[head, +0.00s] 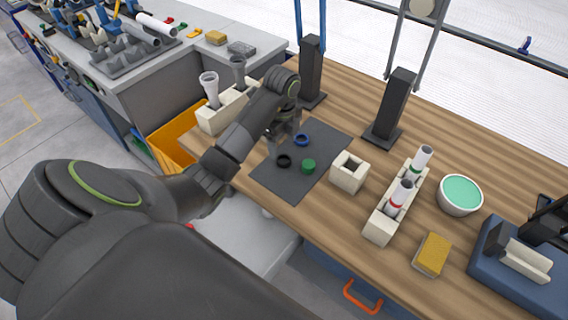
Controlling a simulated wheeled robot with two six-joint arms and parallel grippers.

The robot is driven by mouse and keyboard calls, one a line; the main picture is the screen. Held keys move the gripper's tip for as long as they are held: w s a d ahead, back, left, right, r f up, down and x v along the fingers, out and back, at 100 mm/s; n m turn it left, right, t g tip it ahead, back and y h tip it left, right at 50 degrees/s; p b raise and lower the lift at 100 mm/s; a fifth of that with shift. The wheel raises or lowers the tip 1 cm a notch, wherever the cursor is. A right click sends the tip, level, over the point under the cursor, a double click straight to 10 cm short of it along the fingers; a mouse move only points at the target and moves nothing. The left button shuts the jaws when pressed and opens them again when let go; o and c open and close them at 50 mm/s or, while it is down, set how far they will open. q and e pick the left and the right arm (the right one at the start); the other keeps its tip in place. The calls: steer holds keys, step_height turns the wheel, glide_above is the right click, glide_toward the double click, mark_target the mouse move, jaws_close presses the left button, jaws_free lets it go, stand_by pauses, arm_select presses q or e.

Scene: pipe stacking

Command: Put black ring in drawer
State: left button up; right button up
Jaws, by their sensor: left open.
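The black ring (284,160) lies flat on the dark grey mat (285,184), near its left edge. My left gripper (281,139) is open and points down over the mat, just behind the black ring in the picture. Its fingers are small and partly hidden by my own arm, and I see nothing held in them. A drawer front with an orange handle (362,298) shows below the table's front edge. My arm and the tabletop hide much of that area, so I cannot tell how far any drawer is open. My right gripper is not in view.
A blue ring (302,140) and a green ring (308,166) lie close by on the mat. A cream block (349,172), a pipe holder (381,228), a bowl (460,195) and a yellow sponge (432,254) stand to the right. Black posts (391,112) rise behind.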

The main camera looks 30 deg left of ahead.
mark_target(284, 162)
arm_select(q)
steer(key=shift+f+b, duration=0.95)
steer(key=shift+f, duration=0.35)
steer(key=shift+w+d+f+b, duration=0.1)
steer(key=shift+f+b, duration=0.25)
steer(key=shift+f, duration=0.25)
steer(key=shift+w+d+f+b, duration=0.1)
steer(key=shift+f+b, duration=0.25)
steer(key=shift+f, duration=0.2)
steer(key=shift+f+p, duration=0.4)
steer(key=shift+a+f, duration=0.1)
steer(key=shift+f, duration=0.25)
steer(key=c, duration=1.1)
steer(key=shift+r, duration=0.1)
